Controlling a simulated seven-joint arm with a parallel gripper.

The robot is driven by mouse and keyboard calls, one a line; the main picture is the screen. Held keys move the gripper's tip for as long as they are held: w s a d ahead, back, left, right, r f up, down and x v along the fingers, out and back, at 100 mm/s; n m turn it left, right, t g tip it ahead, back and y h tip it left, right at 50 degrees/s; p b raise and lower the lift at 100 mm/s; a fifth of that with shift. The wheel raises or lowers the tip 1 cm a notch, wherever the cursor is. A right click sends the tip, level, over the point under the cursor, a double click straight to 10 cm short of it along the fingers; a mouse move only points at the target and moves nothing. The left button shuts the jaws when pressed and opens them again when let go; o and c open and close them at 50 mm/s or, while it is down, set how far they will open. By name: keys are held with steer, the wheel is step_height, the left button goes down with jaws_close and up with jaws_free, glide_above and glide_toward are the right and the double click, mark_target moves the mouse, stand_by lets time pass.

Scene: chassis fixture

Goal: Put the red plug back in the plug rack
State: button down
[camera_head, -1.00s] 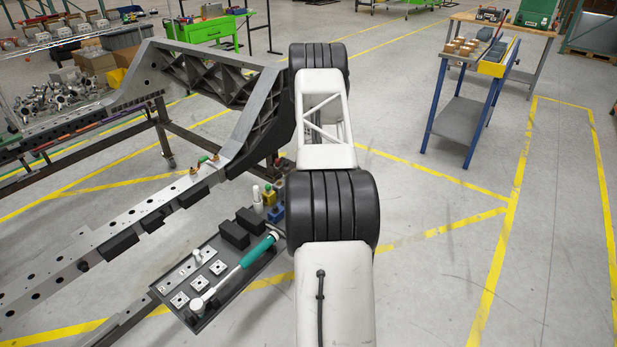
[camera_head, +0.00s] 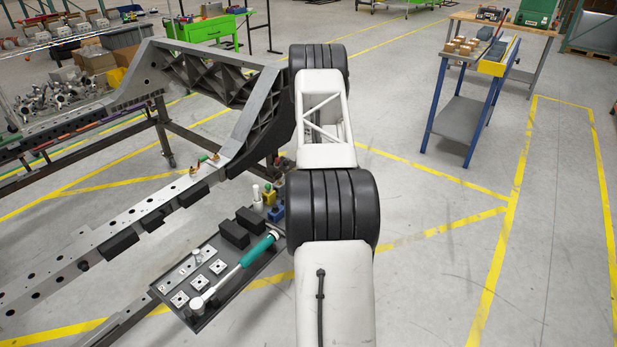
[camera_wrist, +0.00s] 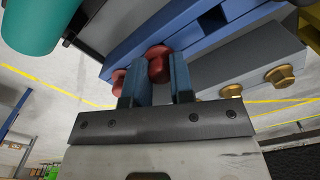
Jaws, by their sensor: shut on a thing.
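In the wrist view, my gripper (camera_wrist: 156,76) has its two blue-grey fingers on either side of a red plug (camera_wrist: 157,55), shut on it. The plug's rounded red end shows at the fingertips, close in front of a long blue block (camera_wrist: 200,40). I cannot tell whether the plug touches this block. A second red rounded part (camera_wrist: 118,78) shows just left of the fingers. I cannot tell for sure which part is the plug rack. In the head view my arm hides the gripper and the red plug.
Gold bolt heads (camera_wrist: 281,75) sit by a grey block right of the fingers. A teal cylinder (camera_wrist: 30,25) is at upper left. In the head view, a dark tray (camera_head: 240,285) holds a teal-handled hammer (camera_head: 242,265), near small blue and yellow blocks (camera_head: 276,213). The chassis rail (camera_head: 130,235) is left.

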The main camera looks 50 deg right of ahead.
steer(key=shift+f, duration=0.2)
steer(key=c, duration=0.9)
jaws_free()
steer(key=shift+c, duration=0.5)
steer(key=shift+r, duration=0.1)
steer(key=shift+r, duration=3.35)
